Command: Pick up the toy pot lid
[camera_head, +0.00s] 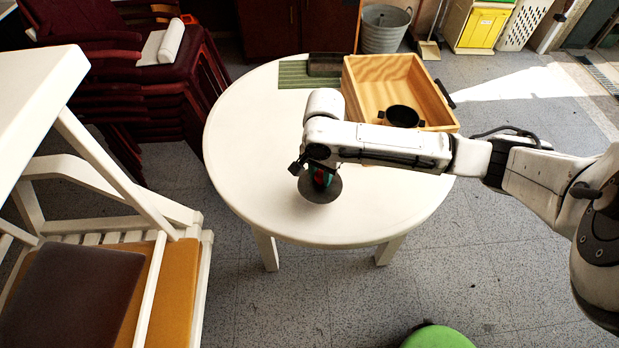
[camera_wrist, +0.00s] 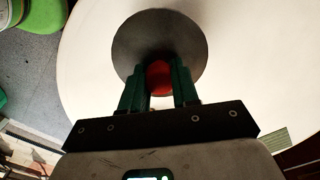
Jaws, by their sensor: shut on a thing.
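The toy pot lid (camera_head: 320,191) is a dark grey disc with a red knob, at the front middle of the round white table in the head view. It also shows in the wrist view as a grey disc (camera_wrist: 140,42) with a red knob (camera_wrist: 159,77). My gripper (camera_head: 317,174) is over the lid, and its green fingers stand on either side of the knob, shut on it. I cannot tell whether the lid touches the table. My gripper also shows in the wrist view (camera_wrist: 160,82).
A wooden crate (camera_head: 368,88) with a small black pot (camera_head: 402,116) in it stands at the back right of the white table (camera_head: 245,150). A green mat (camera_head: 293,76) with a dark block (camera_head: 325,64) lies at the back. The table's left side is clear. White furniture (camera_head: 95,240) stands at left.

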